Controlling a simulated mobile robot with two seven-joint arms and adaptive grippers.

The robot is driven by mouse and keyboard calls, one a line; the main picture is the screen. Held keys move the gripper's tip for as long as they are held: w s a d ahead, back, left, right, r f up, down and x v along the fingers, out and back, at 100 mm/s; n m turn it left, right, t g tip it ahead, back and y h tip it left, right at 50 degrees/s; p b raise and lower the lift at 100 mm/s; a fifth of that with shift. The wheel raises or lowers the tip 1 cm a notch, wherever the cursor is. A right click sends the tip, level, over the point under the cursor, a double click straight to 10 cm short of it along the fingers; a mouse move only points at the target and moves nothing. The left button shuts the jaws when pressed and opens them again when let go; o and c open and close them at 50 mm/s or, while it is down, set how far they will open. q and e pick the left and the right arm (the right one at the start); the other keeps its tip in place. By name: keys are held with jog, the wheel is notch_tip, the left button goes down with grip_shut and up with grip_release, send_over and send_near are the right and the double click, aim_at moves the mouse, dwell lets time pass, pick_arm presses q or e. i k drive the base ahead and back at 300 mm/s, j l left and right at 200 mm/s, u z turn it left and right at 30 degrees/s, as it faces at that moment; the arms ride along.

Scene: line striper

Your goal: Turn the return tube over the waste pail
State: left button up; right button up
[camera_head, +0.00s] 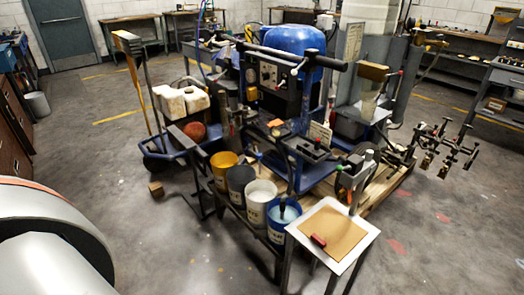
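Several open pails stand in a row on a low dark rack in front of the line striper (272,70), a machine with a blue tank. From left to right there are a yellow pail (223,172), a dark grey pail (238,183), a white pail (259,203) and a blue pail (279,232) with pale contents and a dark piece standing in it. I cannot tell which is the waste pail. I cannot pick out the return tube for certain among the machine's hoses and bars. Neither of my grippers shows.
A small white-framed table (340,208) with a brown top and a red object (318,241) stands right of the pails. A blue cart (165,150) stands left, with a small brown block (156,189) on the floor nearby. The front left floor is clear beside my white arm link.

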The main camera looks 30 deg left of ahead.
aim_at(259, 156)
jog(key=i+j+z, duration=0.15)
jog(key=j, duration=0.4)
jog(key=i+j+z, duration=0.15)
jog(key=j, duration=0.45)
jog(key=j+z, duration=0.15)
jog(key=j, duration=0.4)
jog(key=i, duration=0.05)
